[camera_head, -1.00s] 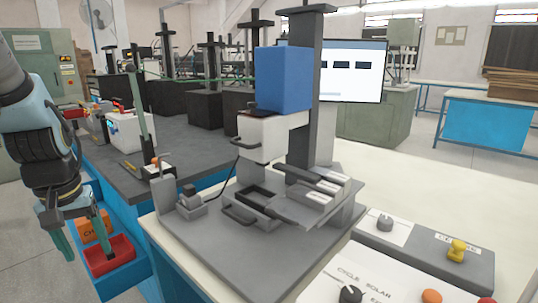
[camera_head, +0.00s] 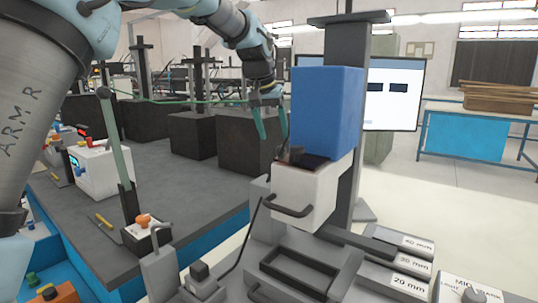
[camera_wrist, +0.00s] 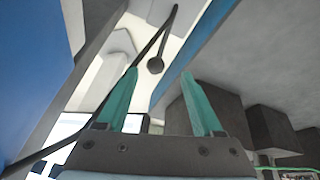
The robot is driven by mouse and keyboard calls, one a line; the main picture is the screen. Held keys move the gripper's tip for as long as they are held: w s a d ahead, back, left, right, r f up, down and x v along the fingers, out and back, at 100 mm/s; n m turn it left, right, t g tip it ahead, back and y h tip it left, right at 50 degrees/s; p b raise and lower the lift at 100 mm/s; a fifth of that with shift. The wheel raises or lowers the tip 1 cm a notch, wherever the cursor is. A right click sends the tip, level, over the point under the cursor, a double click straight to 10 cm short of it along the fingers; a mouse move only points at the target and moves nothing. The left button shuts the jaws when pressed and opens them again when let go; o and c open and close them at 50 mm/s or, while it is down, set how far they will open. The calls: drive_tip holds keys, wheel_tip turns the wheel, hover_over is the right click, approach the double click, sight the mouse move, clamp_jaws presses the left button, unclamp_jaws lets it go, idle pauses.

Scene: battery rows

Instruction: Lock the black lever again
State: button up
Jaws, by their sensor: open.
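My gripper (camera_head: 271,122) is open, its two teal fingers pointing down, just left of the blue block (camera_head: 325,110) on the press. Nothing shows between the fingers, which also appear in the wrist view (camera_wrist: 165,105). A small dark upright piece (camera_head: 290,155) stands on top of the white press head (camera_head: 308,193), just below and right of my fingertips. It may be the black lever, but I cannot tell its position.
The press column (camera_head: 345,150) rises behind the blue block. A dark handle (camera_head: 288,208) juts from the head's front. Labelled grey blocks (camera_head: 400,262) lie at the lower right. A bench with dark boxes (camera_head: 195,135) is behind at left, its grey top partly clear.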

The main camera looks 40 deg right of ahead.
sight(281, 151)
drive_tip(key=shift+s+d, duration=0.15)
drive_tip(key=shift+d, duration=0.25)
drive_tip(key=shift+d+f, duration=0.15)
drive_tip(key=shift+f, duration=0.1)
drive_tip(key=p+x, duration=0.2)
drive_tip(key=x, duration=0.7)
drive_tip(key=shift+f, duration=0.4)
clamp_jaws()
idle(0.4)
